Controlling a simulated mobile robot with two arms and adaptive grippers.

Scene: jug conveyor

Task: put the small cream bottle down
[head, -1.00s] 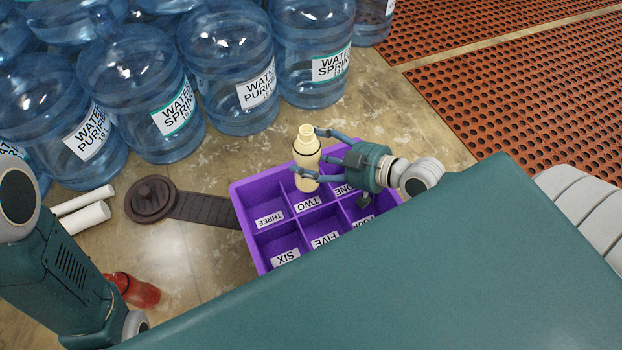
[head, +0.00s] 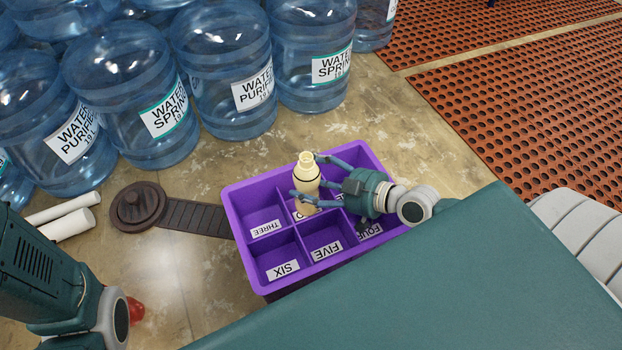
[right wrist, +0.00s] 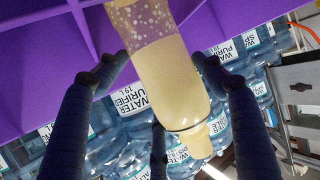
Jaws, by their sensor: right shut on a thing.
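The small cream bottle (head: 306,184) stands roughly upright in my right gripper (head: 306,177), over or partly inside the compartment labelled TWO of the purple box (head: 259,282). The bottle hides most of that label. I cannot tell whether its base touches the compartment floor. In the right wrist view the cream bottle (right wrist: 172,80) lies between the dark fingers of the gripper (right wrist: 162,66), its base cut off at the top edge beside the purple box (right wrist: 35,50). My left arm comes in at the lower left; its gripper is not visible.
Large blue water jugs (head: 222,65) stand in rows behind the box. A dark brown disc with a slatted strip (head: 195,217) reaches the box's left side. White rolls (head: 68,223) and a partly hidden red object (head: 136,310) lie left. Compartments THREE, FIVE and SIX look empty.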

